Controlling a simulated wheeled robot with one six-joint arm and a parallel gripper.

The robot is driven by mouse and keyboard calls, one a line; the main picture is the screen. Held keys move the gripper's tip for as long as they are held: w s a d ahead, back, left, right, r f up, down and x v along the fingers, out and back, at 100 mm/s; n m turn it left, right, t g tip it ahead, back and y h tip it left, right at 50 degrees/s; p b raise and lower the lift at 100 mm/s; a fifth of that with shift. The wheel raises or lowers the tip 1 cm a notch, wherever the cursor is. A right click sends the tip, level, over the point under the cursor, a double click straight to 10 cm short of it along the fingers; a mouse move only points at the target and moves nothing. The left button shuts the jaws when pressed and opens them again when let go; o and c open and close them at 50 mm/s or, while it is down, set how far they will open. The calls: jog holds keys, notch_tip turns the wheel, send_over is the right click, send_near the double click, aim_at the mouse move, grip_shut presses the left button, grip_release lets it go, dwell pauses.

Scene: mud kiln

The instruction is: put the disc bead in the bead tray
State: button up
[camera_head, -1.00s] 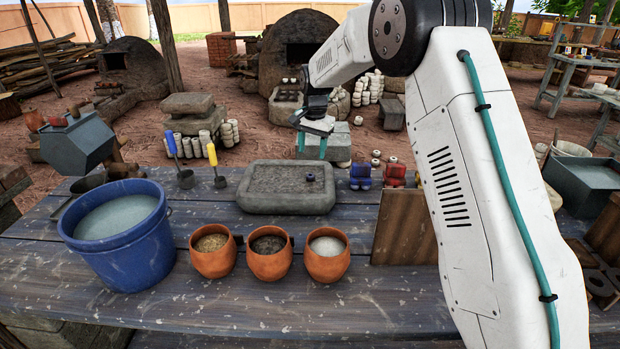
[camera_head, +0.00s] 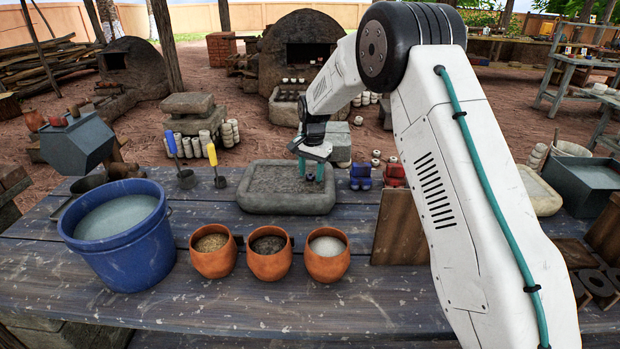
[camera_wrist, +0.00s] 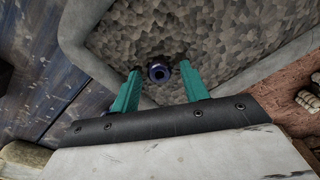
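The disc bead (camera_wrist: 158,73) is small, dark blue and ring-shaped with a hole in its middle. It lies on the grey stone slab (camera_head: 262,188), which has a raised rim and a rough bed. My gripper (camera_wrist: 161,69) points down over it with teal fingers apart, one on each side of the bead, and a gap shows on both sides. In the head view my gripper (camera_head: 310,172) is low over the slab's right part and mostly hides the bead. A pale tray (camera_head: 541,191) is partly hidden behind my arm at right; I cannot tell whether it is the bead tray.
In front are several clay pots (camera_head: 327,268), a blue bucket (camera_head: 112,250) and an upright brown board (camera_head: 403,228). The table front is clear.

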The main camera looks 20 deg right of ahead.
jog(key=c, duration=0.8)
jog(key=shift+r, duration=0.15)
